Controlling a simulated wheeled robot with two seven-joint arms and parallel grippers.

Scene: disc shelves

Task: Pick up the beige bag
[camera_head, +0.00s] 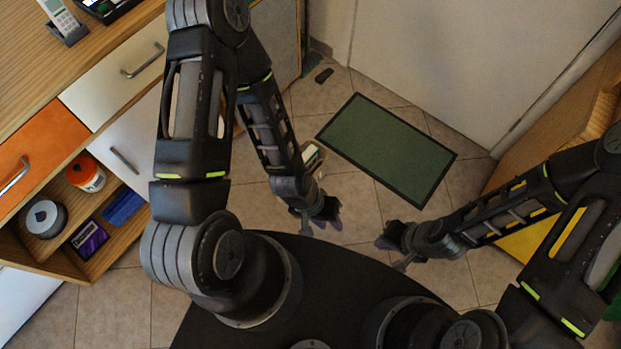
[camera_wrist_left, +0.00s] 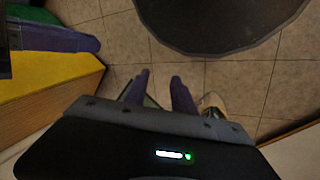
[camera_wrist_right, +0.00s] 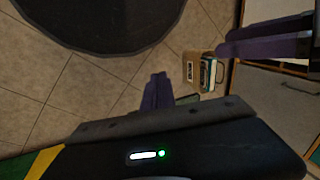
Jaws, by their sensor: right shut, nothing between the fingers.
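A small beige container (camera_head: 312,158), which may be the bag, stands on the tiled floor, partly hidden behind my left forearm. It shows more clearly in the right wrist view (camera_wrist_right: 190,68), upright with dark and pale items in its top. In the left wrist view a pale beige shape (camera_wrist_left: 212,102) sits just right of the fingers, probably the same thing. My left gripper (camera_head: 326,213) is in front of the container, its purple fingers (camera_wrist_left: 160,76) apart with nothing between them. My right gripper (camera_head: 384,242) is right of it, its fingers (camera_wrist_right: 158,78) together and empty.
A green mat (camera_head: 388,148) lies on the floor beyond the grippers. A wooden drawer unit with open shelves (camera_head: 95,240) stands left, holding discs and boxes. A wood and yellow unit (camera_head: 525,240) is at right. Floor tiles between are clear.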

